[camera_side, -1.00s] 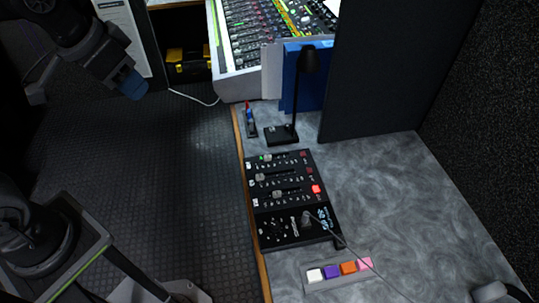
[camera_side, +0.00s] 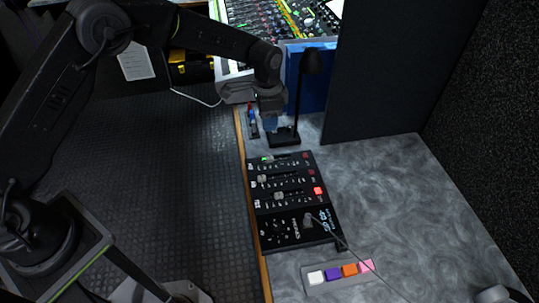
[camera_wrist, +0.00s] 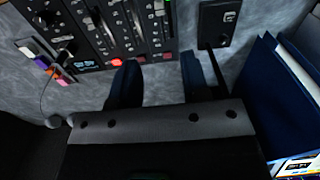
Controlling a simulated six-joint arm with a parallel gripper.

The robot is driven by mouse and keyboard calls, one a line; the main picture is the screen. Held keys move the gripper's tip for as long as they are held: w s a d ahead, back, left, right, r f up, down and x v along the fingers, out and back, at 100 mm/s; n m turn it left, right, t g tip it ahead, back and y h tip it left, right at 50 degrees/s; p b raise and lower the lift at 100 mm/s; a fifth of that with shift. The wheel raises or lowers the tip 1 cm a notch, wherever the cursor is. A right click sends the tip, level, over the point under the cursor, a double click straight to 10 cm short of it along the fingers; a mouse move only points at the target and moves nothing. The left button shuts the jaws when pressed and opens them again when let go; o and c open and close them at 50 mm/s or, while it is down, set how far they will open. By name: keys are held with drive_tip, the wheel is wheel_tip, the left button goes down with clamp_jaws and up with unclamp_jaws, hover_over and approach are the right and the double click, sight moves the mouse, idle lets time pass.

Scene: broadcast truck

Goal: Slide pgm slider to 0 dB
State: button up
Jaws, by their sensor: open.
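The black slider panel (camera_side: 321,228) lies on the grey desk near its left edge. It has three slider rows with light grey knobs: a far knob (camera_side: 268,160), a middle knob (camera_side: 263,179) and a near knob (camera_side: 279,196). The labels are too small to read, so I cannot tell which is pgm. My gripper (camera_side: 271,124) hangs beyond the panel's far end, by the lamp, apart from the knobs. In the wrist view its two dark blue fingers (camera_wrist: 160,82) are spread and empty, with the panel (camera_wrist: 118,30) at the top.
A black desk lamp (camera_side: 312,62) stands right beside my gripper, with blue folders (camera_side: 310,97) behind it. A mixing console (camera_side: 262,28) is at the back. A strip of coloured buttons (camera_side: 340,273) lies nearer. The desk right of the panel is clear.

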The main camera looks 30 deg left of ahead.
sight(270, 158)
drive_tip(key=f, duration=1.5)
drive_tip(key=shift+w+d+f, duration=0.1)
drive_tip(key=shift+w+d, duration=0.05)
drive_tip(key=shift+d, duration=0.05)
clamp_jaws()
